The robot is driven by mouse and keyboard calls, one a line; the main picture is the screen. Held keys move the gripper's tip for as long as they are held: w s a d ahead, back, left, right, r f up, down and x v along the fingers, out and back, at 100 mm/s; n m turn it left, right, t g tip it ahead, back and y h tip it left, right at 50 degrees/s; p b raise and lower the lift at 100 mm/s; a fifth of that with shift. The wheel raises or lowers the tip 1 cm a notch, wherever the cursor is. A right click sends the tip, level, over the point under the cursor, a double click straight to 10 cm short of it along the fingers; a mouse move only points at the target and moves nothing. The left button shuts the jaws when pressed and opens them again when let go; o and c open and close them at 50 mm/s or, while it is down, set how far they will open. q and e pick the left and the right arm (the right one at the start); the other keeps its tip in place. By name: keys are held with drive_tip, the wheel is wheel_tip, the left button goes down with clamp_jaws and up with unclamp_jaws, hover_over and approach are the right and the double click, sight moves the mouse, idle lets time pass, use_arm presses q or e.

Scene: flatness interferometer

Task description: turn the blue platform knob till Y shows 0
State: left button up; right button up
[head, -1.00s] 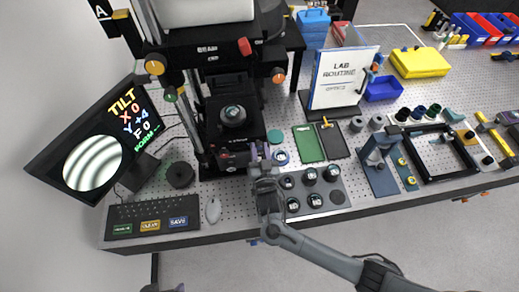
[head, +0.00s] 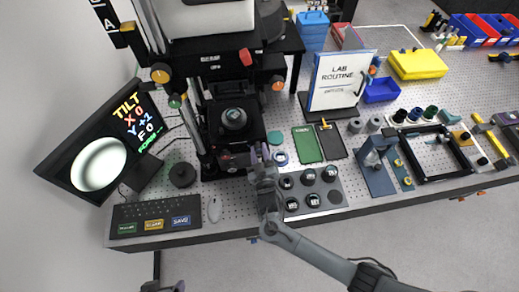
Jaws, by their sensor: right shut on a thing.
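The black interferometer (head: 233,120) stands at the middle back of the bench. My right gripper (head: 258,156) is at the front right of its base, shut on the blue platform knob. The knob itself is hidden behind the fingers or too small to make out. My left gripper (head: 168,287) is low at the bottom edge, off the bench, only partly in view; its opening is unclear.
A grey tray (head: 330,196) with several dark round parts is just right of my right gripper. A green pad (head: 307,144) and a lab routine board (head: 338,82) stand behind it.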

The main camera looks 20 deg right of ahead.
drive_tip(key=n+p, duration=0.1)
drive_tip(key=n, duration=0.1)
drive_tip(key=shift+n, duration=0.6)
drive_tip(key=o, duration=1)
drive_tip(key=shift+o, duration=0.2)
